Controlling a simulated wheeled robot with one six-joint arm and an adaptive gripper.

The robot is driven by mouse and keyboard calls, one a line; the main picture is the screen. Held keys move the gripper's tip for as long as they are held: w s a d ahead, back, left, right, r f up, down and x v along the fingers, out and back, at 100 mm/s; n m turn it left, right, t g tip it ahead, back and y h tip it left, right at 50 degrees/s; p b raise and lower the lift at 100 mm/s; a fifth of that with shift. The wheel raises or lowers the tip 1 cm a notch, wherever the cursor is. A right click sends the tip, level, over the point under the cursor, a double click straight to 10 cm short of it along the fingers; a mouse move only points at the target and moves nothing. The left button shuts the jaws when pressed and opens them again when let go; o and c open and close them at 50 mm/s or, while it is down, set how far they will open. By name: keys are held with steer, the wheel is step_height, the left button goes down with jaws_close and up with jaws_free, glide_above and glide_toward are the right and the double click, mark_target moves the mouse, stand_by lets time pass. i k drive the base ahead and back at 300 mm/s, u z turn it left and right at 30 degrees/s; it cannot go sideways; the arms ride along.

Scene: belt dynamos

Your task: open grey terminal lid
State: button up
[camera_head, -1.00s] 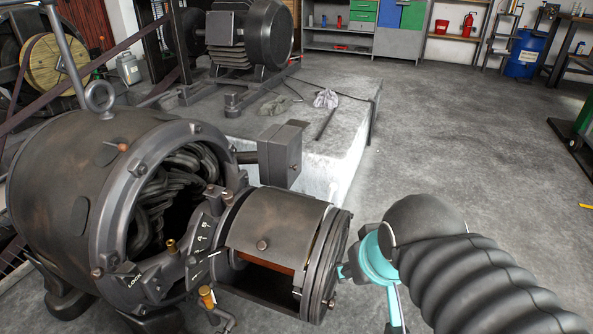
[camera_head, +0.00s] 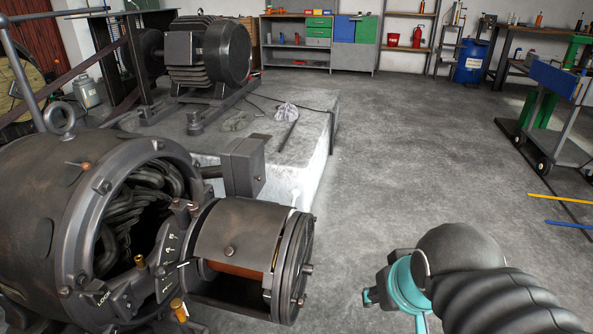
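A grey terminal box (camera_head: 243,168) is fixed on the side of the large dark dynamo (camera_head: 55,215), above its round end drum (camera_head: 240,235). The box looks closed, with its lid in place; I cannot make out a hinge or latch. My gripper (camera_head: 380,292) is at the lower right, beside a teal ring on my black arm. It is to the right of the drum and apart from it and from the box. Its fingers are too small and hidden to read, and I see nothing held.
A concrete plinth (camera_head: 312,160) behind the box carries a dark motor (camera_head: 225,52) and a crumpled rag (camera_head: 286,112). Open grey floor (camera_head: 420,150) lies to the right. A green and blue trolley (camera_head: 545,120) stands at far right. Shelves and a blue drum (camera_head: 470,61) line the back.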

mark_target(248, 159)
steer(key=z, duration=0.2)
steer(key=i, duration=0.85)
steer(key=u, duration=0.3)
